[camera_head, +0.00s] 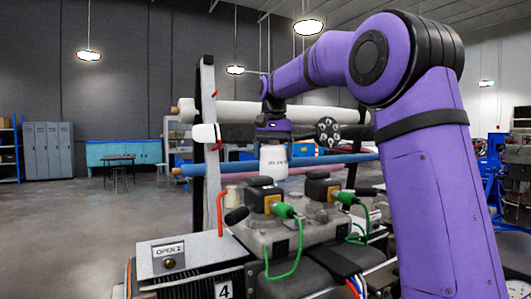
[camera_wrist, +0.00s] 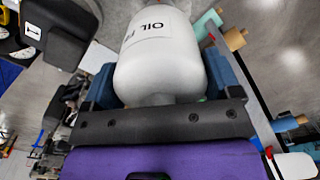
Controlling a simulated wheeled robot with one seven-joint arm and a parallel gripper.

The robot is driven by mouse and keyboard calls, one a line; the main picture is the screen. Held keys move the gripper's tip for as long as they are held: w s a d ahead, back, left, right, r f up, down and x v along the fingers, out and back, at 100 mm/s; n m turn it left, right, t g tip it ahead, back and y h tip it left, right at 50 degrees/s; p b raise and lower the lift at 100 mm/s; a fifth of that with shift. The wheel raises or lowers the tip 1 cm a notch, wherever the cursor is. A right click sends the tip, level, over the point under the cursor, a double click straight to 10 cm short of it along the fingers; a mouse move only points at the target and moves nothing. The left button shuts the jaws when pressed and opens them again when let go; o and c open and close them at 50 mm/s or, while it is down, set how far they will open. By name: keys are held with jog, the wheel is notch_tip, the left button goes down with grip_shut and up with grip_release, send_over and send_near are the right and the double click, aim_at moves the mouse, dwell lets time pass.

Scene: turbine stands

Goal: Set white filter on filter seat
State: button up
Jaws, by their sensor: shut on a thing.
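The white filter (camera_head: 273,162), a cylinder with dark lettering, hangs upright below my gripper (camera_head: 273,140) in the head view, above or behind the engine block. In the wrist view the filter (camera_wrist: 160,70) shows an "OIL" label, and the dark jaws of my gripper (camera_wrist: 158,88) press on its two sides. My gripper is shut on it. The filter's lower end is partly hidden by engine parts in the head view, so I cannot tell whether it touches anything. I cannot make out the filter seat clearly in either view.
The grey engine block (camera_head: 285,235) carries black and yellow connectors with green cables (camera_head: 284,211). Floor at left is clear.

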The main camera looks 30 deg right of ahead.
aim_at(273, 169)
jog(key=shift+w+f, duration=0.1)
jog(key=shift+f, duration=2.2)
jog(key=shift+f, duration=1.3)
